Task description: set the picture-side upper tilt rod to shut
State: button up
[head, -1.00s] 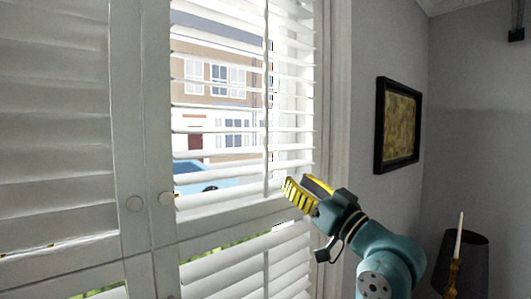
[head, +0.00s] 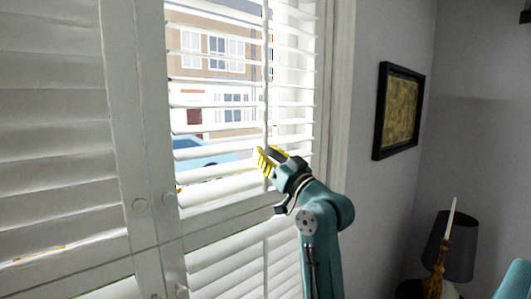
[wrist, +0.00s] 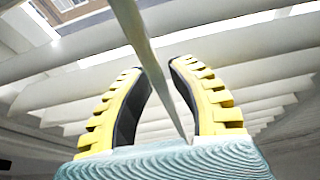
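The picture-side upper tilt rod (head: 266,80) is a thin white upright bar on the upper right shutter panel. The panel's slats (head: 210,103) stand open, with the street showing between them. My gripper (head: 268,154) is at the lower part of the rod. In the wrist view, the rod (wrist: 136,30) runs down between my two yellow ribbed fingers (wrist: 155,68). The fingers are apart, with gaps beside the rod near their tips. Lower down, the rod passes close to the right finger; I cannot tell if they touch.
The left shutter panel (head: 55,130) has nearly closed slats. Lower slats (head: 225,268) lie under the mid rail. A framed picture (head: 398,110) hangs on the right wall.

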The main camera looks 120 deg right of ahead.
aim_at(267, 138)
grip_shut()
jog(key=shift+r, duration=2)
jog(key=shift+o, duration=2)
grip_release()
jog(key=shift+r, duration=0.1)
